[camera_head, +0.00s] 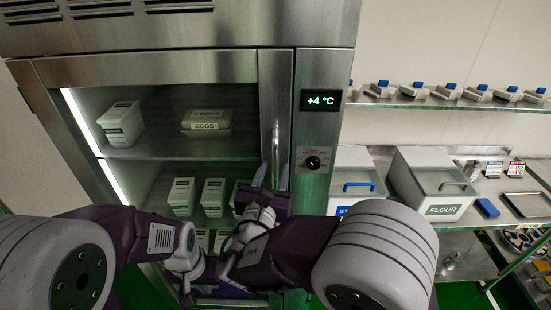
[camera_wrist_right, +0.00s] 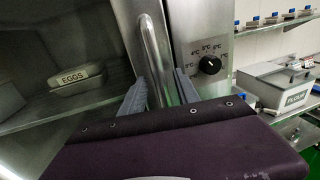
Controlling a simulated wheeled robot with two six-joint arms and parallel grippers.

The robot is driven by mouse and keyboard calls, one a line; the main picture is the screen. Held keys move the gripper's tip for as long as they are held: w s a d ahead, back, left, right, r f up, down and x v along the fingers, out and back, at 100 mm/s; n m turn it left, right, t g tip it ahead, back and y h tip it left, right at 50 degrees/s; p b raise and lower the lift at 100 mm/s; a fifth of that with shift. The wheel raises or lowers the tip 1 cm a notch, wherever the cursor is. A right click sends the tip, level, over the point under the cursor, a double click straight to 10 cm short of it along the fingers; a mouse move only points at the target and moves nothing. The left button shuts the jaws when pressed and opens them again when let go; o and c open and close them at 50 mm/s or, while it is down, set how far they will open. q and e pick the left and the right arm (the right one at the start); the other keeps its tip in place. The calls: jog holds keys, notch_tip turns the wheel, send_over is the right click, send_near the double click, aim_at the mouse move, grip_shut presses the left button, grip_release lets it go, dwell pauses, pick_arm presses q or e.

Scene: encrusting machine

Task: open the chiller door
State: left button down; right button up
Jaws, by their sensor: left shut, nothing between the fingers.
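The steel chiller (camera_head: 160,75) stands in front of me, and its glass-fronted door looks closed. The vertical bar handle (camera_head: 276,140) is on the door's right-hand frame; it also shows in the right wrist view (camera_wrist_right: 156,50). My right gripper (camera_head: 273,177) is open, its fingers spread with one on each side of the handle's lower part. In the right wrist view the fingers (camera_wrist_right: 160,88) flank the bar with it between them; contact cannot be told. My left gripper (camera_head: 188,292) is low in front of the door, shut and empty, partly hidden by my arm.
A temperature display (camera_head: 320,100) and a dial (camera_head: 312,163) sit right of the handle. White boxes, one marked EGGS (camera_head: 206,121), show inside the chiller. To the right are a flour bin (camera_head: 432,185) and shelves. My left arm is in front of the lower door.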

jog(key=shift+w+d+r, duration=0.15)
jog(key=shift+w+d, duration=0.05)
jog(key=shift+w, duration=0.4)
jog(key=shift+w, duration=0.15)
grip_shut()
dwell(0.9)
